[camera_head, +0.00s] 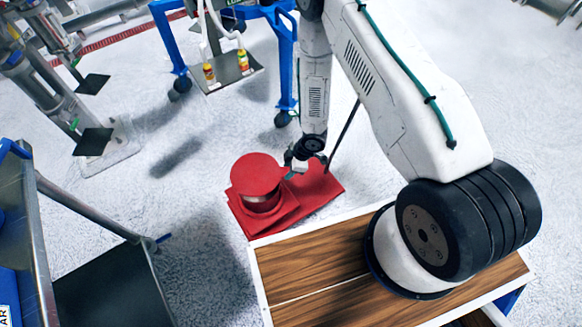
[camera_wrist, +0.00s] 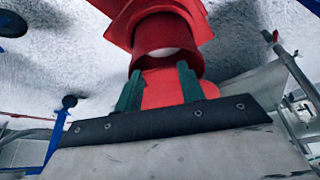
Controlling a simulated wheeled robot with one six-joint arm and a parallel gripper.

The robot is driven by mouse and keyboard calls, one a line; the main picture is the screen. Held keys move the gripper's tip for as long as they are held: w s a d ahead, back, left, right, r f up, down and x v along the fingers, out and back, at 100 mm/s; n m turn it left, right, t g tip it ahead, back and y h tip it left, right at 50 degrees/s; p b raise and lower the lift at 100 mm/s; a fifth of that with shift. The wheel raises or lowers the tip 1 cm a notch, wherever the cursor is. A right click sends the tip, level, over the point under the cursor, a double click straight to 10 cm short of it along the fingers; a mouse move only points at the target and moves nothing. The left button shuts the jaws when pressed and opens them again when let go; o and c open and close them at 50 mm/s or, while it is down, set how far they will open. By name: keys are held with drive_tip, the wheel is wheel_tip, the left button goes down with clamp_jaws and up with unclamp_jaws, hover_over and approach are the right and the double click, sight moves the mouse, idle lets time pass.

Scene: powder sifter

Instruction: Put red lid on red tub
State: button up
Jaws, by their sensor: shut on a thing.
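The round red lid (camera_head: 255,172) appears as a flat disc above the red tub (camera_head: 262,203) in the head view. A pale band shows between them, so the lid does not look seated. In the wrist view, my gripper's green fingers (camera_wrist: 160,88) are shut on a red part of the lid (camera_wrist: 163,90). The tub (camera_wrist: 166,30) is beyond them, with a pale patch at its opening. The exact gap between lid and tub is hard to judge.
The tub stands on a red base (camera_head: 316,192) beside a wood-topped table (camera_head: 315,262). A blue-framed stand (camera_head: 285,60) with small bottles is at the back. A dark-topped cart (camera_head: 105,285) is at the lower left. White floor lies between them.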

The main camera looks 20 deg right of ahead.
drive_tip(key=shift+d, duration=0.1)
wheel_tip(320, 180, down, 6)
idle(0.9)
drive_tip(key=shift+f, duration=0.5)
idle(0.5)
drive_tip(key=o, duration=1.1)
drive_tip(key=shift+c, duration=0.2)
drive_tip(key=shift+r, duration=0.1)
drive_tip(key=v, duration=0.7)
drive_tip(key=shift+r, duration=0.3)
drive_tip(key=shift+d, duration=0.15)
